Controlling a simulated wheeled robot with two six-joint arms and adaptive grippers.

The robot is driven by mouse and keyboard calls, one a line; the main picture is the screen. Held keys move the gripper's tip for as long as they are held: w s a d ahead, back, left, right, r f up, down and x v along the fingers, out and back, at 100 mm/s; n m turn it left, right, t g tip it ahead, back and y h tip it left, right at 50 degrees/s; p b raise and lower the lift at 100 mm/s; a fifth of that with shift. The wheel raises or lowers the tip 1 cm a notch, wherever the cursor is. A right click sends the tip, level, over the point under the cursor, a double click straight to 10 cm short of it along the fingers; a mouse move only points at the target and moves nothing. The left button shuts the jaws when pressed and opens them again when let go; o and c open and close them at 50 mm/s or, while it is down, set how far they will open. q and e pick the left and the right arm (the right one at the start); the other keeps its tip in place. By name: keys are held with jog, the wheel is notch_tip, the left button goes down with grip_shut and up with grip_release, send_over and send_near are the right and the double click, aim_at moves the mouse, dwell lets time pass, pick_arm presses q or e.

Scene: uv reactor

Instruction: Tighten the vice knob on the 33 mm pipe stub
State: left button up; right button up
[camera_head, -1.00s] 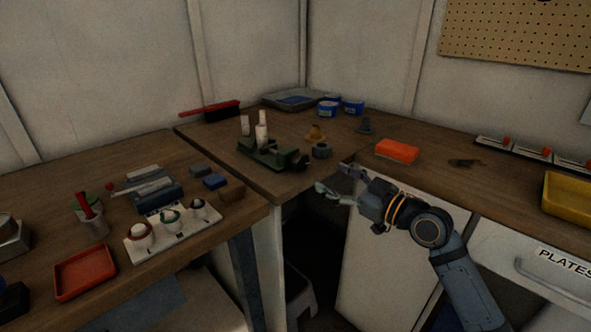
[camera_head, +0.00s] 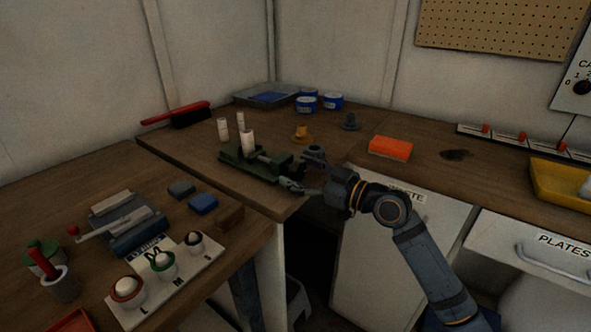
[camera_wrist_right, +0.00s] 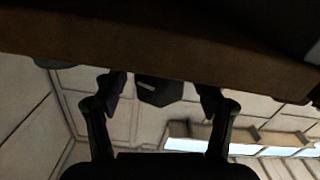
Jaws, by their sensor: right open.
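The green vice (camera_head: 240,163) sits near the front edge of the corner worktop in the head view. A white upright pipe stub (camera_head: 247,141) stands at its jaws; two more pale cylinders stand behind. The vice's right end, with its dark knob (camera_head: 296,168), is partly hidden by my fingers. My right gripper (camera_head: 303,174) is open at that end, fingers spread. In the right wrist view the open fingers (camera_wrist_right: 160,90) frame a dark faceted piece (camera_wrist_right: 160,92), perhaps the knob; I cannot tell whether they touch it. My left gripper is not in view.
A dark ring (camera_head: 313,150) lies close behind my right fingers. The brown worktop edge (camera_wrist_right: 160,50) crosses close above the fingers in the wrist view.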

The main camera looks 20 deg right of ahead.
jog(key=c, duration=1.2)
jog(key=shift+o, duration=0.2)
jog(key=shift+m, duration=0.3)
jog(key=shift+r+m+p, duration=0.1)
jog(key=shift+m+p, duration=0.35)
jog(key=shift+m, duration=0.55)
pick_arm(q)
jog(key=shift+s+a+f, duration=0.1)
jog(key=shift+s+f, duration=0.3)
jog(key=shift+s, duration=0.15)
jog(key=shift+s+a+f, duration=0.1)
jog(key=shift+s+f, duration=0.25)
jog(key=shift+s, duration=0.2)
pick_arm(e)
jog(key=o, duration=1.2)
jog(key=shift+c, duration=0.2)
